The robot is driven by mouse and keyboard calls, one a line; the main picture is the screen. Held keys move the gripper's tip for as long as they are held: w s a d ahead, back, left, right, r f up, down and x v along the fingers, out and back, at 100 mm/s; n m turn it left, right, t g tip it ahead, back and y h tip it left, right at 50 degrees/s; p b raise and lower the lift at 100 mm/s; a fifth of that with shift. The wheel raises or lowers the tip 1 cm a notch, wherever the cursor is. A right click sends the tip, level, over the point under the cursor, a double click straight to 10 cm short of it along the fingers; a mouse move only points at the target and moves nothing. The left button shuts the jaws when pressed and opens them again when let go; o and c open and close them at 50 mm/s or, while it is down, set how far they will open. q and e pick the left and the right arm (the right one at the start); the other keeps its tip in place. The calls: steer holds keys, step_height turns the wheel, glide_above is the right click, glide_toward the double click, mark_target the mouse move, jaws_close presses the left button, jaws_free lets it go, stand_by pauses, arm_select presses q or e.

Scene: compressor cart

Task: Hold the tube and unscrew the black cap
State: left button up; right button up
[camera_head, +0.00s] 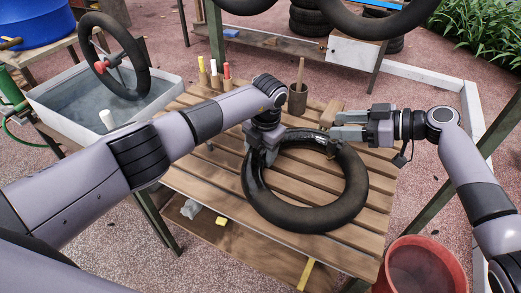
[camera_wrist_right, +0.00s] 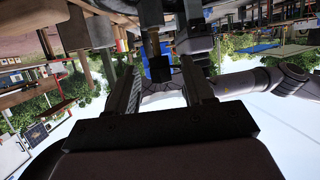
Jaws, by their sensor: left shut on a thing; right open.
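The black tube (camera_head: 346,192) lies as a ring on the slatted wooden table. My left gripper (camera_head: 262,153) is shut on its left upper side. My right gripper (camera_head: 334,126) is open at the tube's upper right edge, with its fingers pointing left. In the right wrist view its fingers (camera_wrist_right: 160,72) stand apart on either side of a short dark stem (camera_wrist_right: 152,42), which appears to be the valve with the black cap. I cannot tell whether the fingers touch it. In the head view the cap is not distinguishable.
The slatted table (camera_head: 205,175) has free room left of the tube. A water basin (camera_head: 70,105) is at the left; a red bucket (camera_head: 420,268) stands front right.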

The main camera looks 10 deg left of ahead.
step_height(320, 180, up, 5)
steer(key=shift+r, duration=0.1)
stand_by(0.6)
steer(key=shift+c, duration=0.8)
steer(key=s+d+f+m+t+h, duration=0.1)
steer(key=s+f+m+t+h, duration=0.1)
steer(key=s+m+t+h, duration=0.9)
steer(key=w+a+f+m+y, duration=0.1)
steer(key=w+a+f, duration=0.1)
steer(key=w, duration=0.7)
steer(key=shift+w+f+g+y, duration=0.3)
steer(key=shift+f+y, duration=0.1)
steer(key=shift+f, duration=0.2)
